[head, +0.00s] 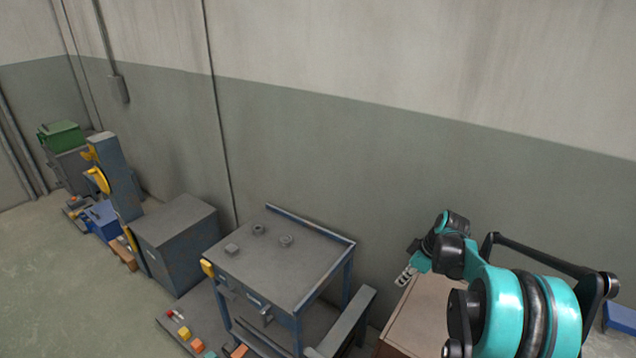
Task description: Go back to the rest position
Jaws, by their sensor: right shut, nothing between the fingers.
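My right arm, teal and black, comes in from the lower right. Its gripper (405,276) is small in the picture, at the far end of the arm, with the fingers together and nothing between them. It shows to the right of the grey work table (275,268), in front of the wall and over the left edge of a brown-topped cabinet (425,310). My left gripper is outside the view.
Small round metal parts (259,229) and a block (231,249) lie on the table. A grey cabinet (180,250), a blue machine column (118,180) and a green box (62,135) stand to the left. Open floor (60,280) shows at the lower left.

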